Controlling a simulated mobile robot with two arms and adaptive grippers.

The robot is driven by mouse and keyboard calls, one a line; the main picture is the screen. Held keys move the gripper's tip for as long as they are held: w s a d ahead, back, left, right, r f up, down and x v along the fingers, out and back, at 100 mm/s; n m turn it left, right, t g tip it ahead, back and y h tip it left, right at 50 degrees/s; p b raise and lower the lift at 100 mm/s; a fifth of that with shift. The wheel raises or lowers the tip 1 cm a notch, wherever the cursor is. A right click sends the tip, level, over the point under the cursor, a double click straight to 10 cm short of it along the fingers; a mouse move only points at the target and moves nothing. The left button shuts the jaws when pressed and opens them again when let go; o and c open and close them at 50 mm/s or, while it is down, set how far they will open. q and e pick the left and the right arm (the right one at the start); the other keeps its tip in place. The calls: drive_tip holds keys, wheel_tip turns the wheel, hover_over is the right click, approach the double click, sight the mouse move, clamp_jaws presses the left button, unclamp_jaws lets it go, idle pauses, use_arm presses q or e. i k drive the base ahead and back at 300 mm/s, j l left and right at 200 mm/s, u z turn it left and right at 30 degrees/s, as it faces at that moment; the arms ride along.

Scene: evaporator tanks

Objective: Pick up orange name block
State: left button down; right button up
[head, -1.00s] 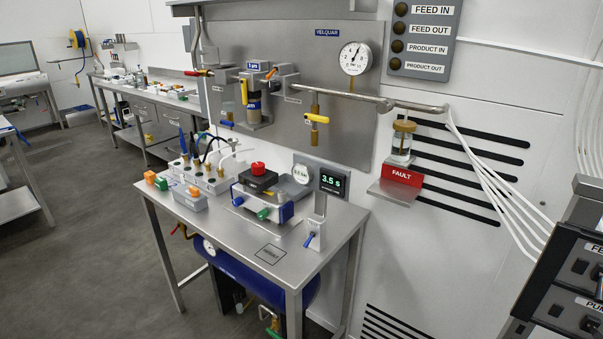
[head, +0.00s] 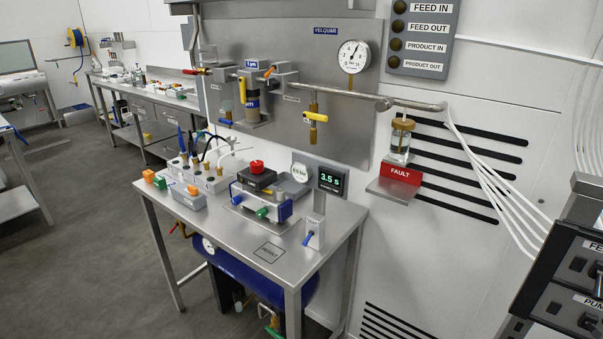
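A small orange block (head: 149,175) sits at the left end of the steel bench, beside a small green block (head: 160,183). Another small orange piece (head: 193,189) lies on or in a grey tray (head: 188,201) just to the right. Any lettering on them is too small to read, so I cannot tell which one is the name block. Neither of my grippers is in view.
The steel bench (head: 225,240) also holds a rack with cables (head: 205,177), a device with a red knob (head: 257,167) and a timer display (head: 331,181). A blue tank (head: 255,280) hangs below. Free floor (head: 80,220) lies to the left.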

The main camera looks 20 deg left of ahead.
sight(148, 175)
drive_tip(key=i+j+u, duration=0.15)
drive_tip(key=j, duration=0.45)
drive_tip(key=i+j+u, duration=0.2)
drive_tip(key=j, duration=0.35)
drive_tip(key=i+j+u, duration=0.15)
drive_tip(key=i+j, duration=0.15)
drive_tip(key=j, duration=0.2)
drive_tip(key=i+j+u, duration=0.15)
drive_tip(key=i+j, duration=0.15)
drive_tip(key=j, duration=0.2)
drive_tip(key=i+j+u, duration=0.2)
drive_tip(key=j, duration=0.25)
drive_tip(key=i, duration=0.1)
